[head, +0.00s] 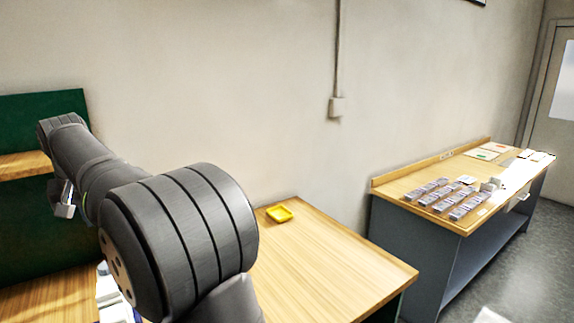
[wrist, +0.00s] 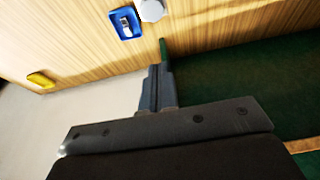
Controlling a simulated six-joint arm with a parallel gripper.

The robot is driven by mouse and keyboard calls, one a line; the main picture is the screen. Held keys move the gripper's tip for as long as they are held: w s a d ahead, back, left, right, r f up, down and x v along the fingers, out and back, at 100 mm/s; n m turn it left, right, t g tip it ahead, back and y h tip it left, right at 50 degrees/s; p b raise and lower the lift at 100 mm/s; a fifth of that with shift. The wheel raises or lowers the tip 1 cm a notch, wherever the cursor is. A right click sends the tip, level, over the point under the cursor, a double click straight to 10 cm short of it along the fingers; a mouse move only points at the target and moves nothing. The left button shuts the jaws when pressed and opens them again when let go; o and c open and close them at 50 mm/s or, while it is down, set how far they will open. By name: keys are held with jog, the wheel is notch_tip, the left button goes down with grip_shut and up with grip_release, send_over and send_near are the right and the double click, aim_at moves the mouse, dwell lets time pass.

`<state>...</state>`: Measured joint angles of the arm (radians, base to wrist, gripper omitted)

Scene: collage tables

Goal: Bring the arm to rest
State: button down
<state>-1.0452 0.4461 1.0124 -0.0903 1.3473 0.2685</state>
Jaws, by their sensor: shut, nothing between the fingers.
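My gripper (wrist: 156,88) shows in the wrist view, its fingers together and nothing between them. It is in the air, with the wooden table (wrist: 90,73) and a dark green panel (wrist: 240,85) beyond it. In the head view my arm reaches up and to the left across the near table, in front of the green panel (head: 60,115). My fingertips cannot be made out there.
A yellow tray (head: 279,213) lies on the near wooden table (head: 330,260). The wrist view shows a blue tray (wrist: 126,22) with a small object in it, beside a whitish round thing (wrist: 152,9). A second table (head: 400,187) with rows of small items stands at the right.

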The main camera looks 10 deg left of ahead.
jog(key=s+d+r+g+h, duration=0.2)
jog(key=s+d+r, duration=0.2)
jog(key=s+d, duration=0.3)
jog(key=shift+s+g+h, duration=0.2)
jog(key=shift+g+h, duration=0.1)
jog(key=shift+w, duration=0.1)
jog(key=w+a+f+t+y, duration=0.3)
jog(key=w+a+f, duration=0.2)
jog(key=w+a, duration=0.3)
notch_tip(320, 180, down, 6)
jog(key=shift+w+r, duration=0.1)
jog(key=shift+w, duration=0.05)
jog(key=shift+s+d+f, duration=0.3)
jog(key=shift+s, duration=0.05)
jog(key=shift+w+a+r, duration=0.1)
